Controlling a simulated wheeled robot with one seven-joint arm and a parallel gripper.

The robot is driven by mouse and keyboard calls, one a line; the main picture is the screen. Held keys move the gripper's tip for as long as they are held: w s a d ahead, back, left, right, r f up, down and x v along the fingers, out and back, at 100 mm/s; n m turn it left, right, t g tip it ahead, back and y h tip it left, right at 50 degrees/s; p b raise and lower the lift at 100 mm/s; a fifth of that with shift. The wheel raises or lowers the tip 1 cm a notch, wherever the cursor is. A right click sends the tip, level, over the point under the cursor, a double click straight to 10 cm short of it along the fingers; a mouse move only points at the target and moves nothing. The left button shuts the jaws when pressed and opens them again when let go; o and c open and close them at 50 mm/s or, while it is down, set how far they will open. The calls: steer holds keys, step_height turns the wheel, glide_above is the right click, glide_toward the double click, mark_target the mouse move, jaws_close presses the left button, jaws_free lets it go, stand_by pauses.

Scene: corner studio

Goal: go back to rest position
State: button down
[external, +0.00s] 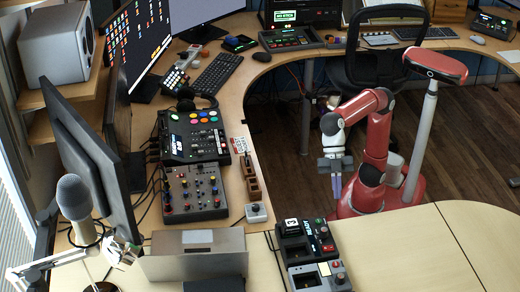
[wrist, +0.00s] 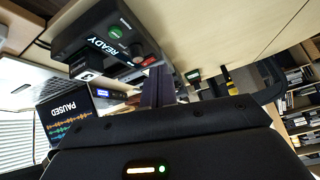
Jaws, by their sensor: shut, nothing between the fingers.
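My gripper (external: 336,188) hangs from my bent red arm, pointing down, in the open space inside the curve of the desk. Its fingers are together with nothing between them. In the wrist view the closed fingers (wrist: 158,86) show as a dark narrow shape above the black gripper body. The gripper is apart from the desk and its devices in the external view.
A black device reading READY (wrist: 105,45) is close in the wrist view. A mixer (external: 194,192) lies left. A black chair (external: 385,65) stands behind my arm; wooden floor (external: 455,130) is clear to the right.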

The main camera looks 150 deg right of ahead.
steer(key=s+d+f+m+h, duration=0.2)
steer(key=s+f+m, duration=0.1)
steer(key=s+f, duration=0.6)
steer(key=s+d+f+m+h, duration=0.1)
steer(key=s+f+m+h, duration=0.2)
steer(key=s+f, duration=0.7)
steer(key=s, duration=0.5)
steer(key=shift+s+d, duration=0.35)
stand_by(0.5)
